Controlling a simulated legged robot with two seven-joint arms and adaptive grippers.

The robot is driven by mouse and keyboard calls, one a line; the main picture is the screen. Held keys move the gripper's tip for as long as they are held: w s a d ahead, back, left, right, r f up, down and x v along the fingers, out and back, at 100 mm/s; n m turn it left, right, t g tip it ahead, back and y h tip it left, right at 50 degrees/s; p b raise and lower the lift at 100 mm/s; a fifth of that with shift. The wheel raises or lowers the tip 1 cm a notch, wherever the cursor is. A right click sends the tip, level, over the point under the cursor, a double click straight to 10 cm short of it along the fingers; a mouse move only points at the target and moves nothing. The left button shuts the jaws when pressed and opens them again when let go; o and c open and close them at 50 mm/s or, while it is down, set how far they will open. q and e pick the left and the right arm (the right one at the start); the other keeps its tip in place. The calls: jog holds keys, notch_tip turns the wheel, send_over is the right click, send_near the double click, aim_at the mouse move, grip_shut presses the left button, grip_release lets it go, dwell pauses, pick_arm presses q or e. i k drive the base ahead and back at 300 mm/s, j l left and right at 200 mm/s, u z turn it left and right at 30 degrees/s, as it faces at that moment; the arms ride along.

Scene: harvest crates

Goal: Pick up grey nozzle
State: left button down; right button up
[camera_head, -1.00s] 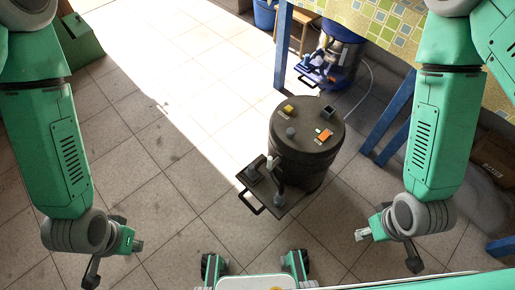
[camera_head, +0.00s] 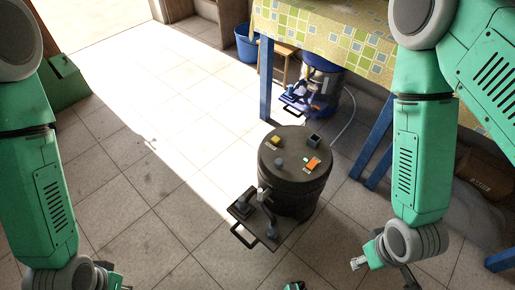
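A dark barrel (camera_head: 295,195) stands on the floor near the middle. On its lid sit a small grey rounded piece (camera_head: 280,161), a yellow piece (camera_head: 276,140), a dark square cup (camera_head: 314,140) and an orange piece (camera_head: 312,164). A black tray (camera_head: 270,243) with a handle sits at its front left, holding several grey pieces (camera_head: 243,207). I cannot tell which grey piece is the nozzle. My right gripper (camera_head: 383,271) is low, right of the barrel, empty, its fingers apart. My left gripper (camera_head: 112,281) is at the bottom left, mostly cut off by the frame edge.
A table with a checked cloth (camera_head: 340,35) and blue legs (camera_head: 266,80) stands at the back right. A green box (camera_head: 62,82) is at the left. The tiled floor between is open.

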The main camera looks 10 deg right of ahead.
aim_at(241, 205)
jog(key=i+j+z, duration=0.1)
jog(key=j, duration=0.25)
jog(key=i+j+z, duration=0.15)
jog(key=j, duration=0.25)
jog(key=i+j+z, duration=0.1)
jog(key=i+j, duration=0.15)
jog(key=j, duration=0.15)
jog(key=i+j+z, duration=0.15)
jog(key=j, duration=0.25)
jog(key=i+j+z, duration=0.1)
jog(key=j, duration=0.3)
